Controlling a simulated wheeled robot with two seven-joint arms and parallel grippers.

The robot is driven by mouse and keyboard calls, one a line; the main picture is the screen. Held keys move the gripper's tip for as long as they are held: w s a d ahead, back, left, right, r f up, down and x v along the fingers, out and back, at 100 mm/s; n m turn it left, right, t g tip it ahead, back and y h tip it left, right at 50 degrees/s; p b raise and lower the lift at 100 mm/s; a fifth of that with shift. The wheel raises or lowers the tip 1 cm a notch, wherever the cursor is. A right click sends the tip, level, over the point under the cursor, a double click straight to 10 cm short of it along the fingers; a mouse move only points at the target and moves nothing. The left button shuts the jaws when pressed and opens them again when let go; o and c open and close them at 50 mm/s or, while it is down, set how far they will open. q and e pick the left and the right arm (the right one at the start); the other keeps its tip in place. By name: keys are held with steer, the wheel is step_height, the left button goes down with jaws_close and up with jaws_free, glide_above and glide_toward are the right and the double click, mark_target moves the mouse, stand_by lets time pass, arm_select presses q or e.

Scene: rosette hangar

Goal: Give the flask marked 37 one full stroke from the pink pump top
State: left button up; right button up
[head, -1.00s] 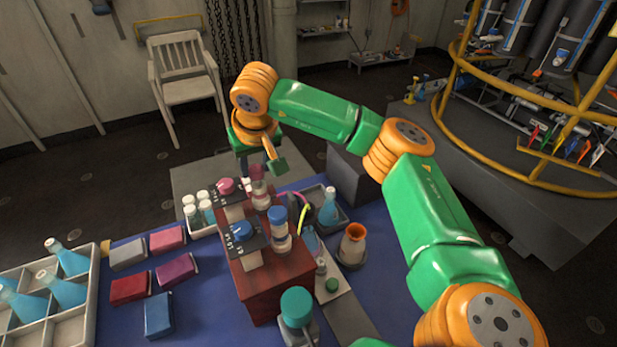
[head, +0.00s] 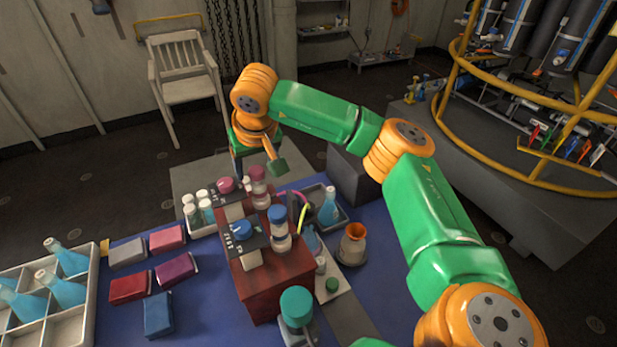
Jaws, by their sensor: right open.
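A tall bottle-like pump with a pink top (head: 258,173) and white and pink bands stands at the back of a dark red box. A similar one with a blue top (head: 277,214) stands in front of it. My right gripper (head: 262,158) is open and empty, just above and behind the pink top; its far parts are partly hidden by its own wrist. Blue conical flasks are in a tray (head: 341,222) right of the box and in the white crate (head: 92,318) at left. I cannot read a 37 on any flask. My left gripper is out of view.
The red box (head: 283,285) also bears a pink knob (head: 226,185) and a blue knob (head: 243,229) by dark marked plates. A teal-topped bottle (head: 296,302), an orange-mouthed vessel (head: 354,234) and several coloured blocks (head: 130,287) stand around it.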

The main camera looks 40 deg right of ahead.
step_height(320, 180, up, 7)
steer(key=p, duration=0.7)
steer(key=shift+r, duration=0.15)
